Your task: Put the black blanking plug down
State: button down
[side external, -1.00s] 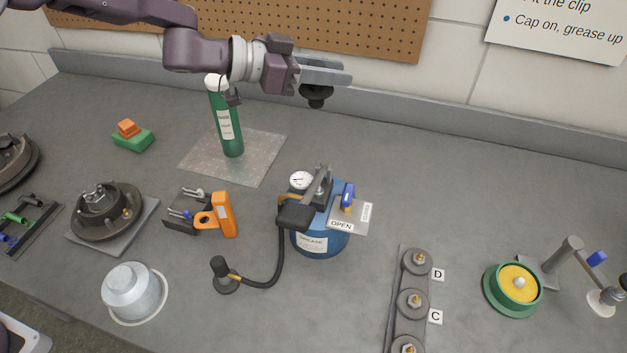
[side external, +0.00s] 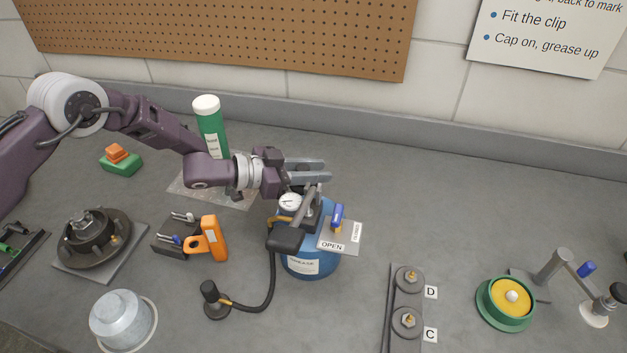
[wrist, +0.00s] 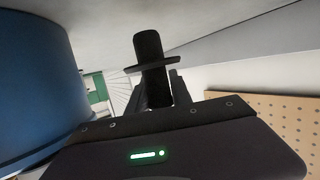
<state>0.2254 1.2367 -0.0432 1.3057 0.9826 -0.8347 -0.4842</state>
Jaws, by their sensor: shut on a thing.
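The black blanking plug (wrist: 150,55) is in my gripper (wrist: 158,90) in the wrist view, a dark cylinder with a wide flange. The fingers are shut on it below the flange. In the side view my gripper (side external: 322,170) is low behind the blue grease drum (side external: 310,262), close to its pump head. The plug is hidden there behind the gripper and pump. The drum also shows large at the left of the wrist view (wrist: 38,85). I cannot tell whether the plug touches the bench.
The drum's gauge, pump handle and OPEN plate (side external: 340,238) stand just in front of my gripper. A green bottle (side external: 210,125) stands on a metal sheet to the left. The grey bench (side external: 450,200) is clear to the right, with the wall ledge behind.

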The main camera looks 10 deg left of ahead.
jog(key=shift+f, duration=1.15)
jog(key=shift+f, duration=0.15)
jog(key=c, duration=1.1)
grip_release()
jog(key=shift+c, duration=0.2)
jog(key=shift+r, duration=0.2)
jog(key=v, duration=0.7)
jog(key=shift+s+a, duration=0.15)
jog(key=shift+a, duration=0.05)
